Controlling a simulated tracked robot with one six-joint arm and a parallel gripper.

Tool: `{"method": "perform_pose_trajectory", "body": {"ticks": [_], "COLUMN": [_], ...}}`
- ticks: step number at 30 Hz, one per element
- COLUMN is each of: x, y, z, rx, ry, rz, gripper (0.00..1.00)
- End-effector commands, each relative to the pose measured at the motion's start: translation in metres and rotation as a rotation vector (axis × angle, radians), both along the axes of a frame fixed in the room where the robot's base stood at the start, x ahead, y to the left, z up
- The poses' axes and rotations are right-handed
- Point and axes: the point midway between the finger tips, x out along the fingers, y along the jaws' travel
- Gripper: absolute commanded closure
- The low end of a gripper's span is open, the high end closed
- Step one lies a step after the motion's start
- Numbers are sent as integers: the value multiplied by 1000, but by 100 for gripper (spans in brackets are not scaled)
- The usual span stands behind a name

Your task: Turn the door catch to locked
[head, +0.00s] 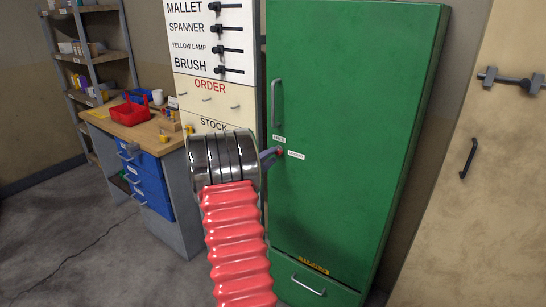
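The tall green cabinet door (345,120) is closed, with a long grey vertical handle (276,104) near its left edge. Below the handle is the small door catch (280,151), reddish at its visible end. One small white label (279,138) sits above it and another (296,155) to its right; their words are too small to read surely. My gripper (271,155) is at the catch, seeming to touch it. My chrome wrist and red bellows arm hide most of the gripper. I cannot tell whether it is shut on the catch or which way the catch points.
A tool board (210,45) with labelled pegs stands left of the cabinet. A workbench (130,128) with a red basket (129,113) and blue drawers is farther left. A drawer handle (309,284) is low on the cabinet. A beige door (490,170) is at right.

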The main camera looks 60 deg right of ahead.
Motion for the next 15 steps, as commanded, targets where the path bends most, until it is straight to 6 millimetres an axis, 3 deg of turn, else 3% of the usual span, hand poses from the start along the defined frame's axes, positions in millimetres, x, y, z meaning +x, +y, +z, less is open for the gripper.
{"method": "perform_pose_trajectory", "body": {"ticks": [15], "x": [15], "y": [89], "z": [-1], "rx": [1], "ry": [1], "rz": [2], "gripper": [73]}}
